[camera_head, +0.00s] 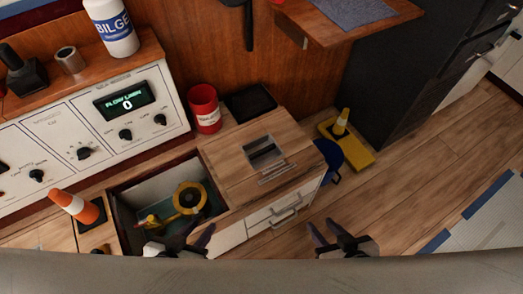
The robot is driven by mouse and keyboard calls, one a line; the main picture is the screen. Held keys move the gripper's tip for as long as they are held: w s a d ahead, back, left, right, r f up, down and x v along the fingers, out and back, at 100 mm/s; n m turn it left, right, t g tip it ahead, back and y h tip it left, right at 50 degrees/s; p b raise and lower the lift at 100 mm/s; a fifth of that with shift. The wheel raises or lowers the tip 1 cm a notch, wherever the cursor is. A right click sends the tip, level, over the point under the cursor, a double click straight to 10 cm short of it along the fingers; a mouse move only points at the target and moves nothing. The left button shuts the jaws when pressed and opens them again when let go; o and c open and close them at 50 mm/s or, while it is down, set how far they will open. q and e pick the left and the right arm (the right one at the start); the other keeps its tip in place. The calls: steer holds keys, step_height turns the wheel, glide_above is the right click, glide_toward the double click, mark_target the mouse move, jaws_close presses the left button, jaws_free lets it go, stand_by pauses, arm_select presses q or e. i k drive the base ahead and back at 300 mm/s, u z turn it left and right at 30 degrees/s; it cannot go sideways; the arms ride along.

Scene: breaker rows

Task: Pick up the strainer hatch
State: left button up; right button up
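A wooden panel with a dark recessed square opening and a metal handle (256,176) lies on the cabinet top, right of an open compartment (122,212). It looks like the strainer hatch. The compartment holds a yellow round fitting with a dark centre (190,197). My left gripper (197,233) is at the compartment's front edge, left of and below the panel, apart from it. Its fingers look spread and empty. My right gripper (325,232) is over the floor, right of the drawers, open and empty.
A red can (205,108) and a black tray (250,102) stand behind the panel. A yellow stand (345,148) and a blue object (329,158) are to the right.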

mark_target(262, 154)
steer(key=z, duration=1.7)
steer(key=i, duration=0.7)
steer(key=u, duration=2.05)
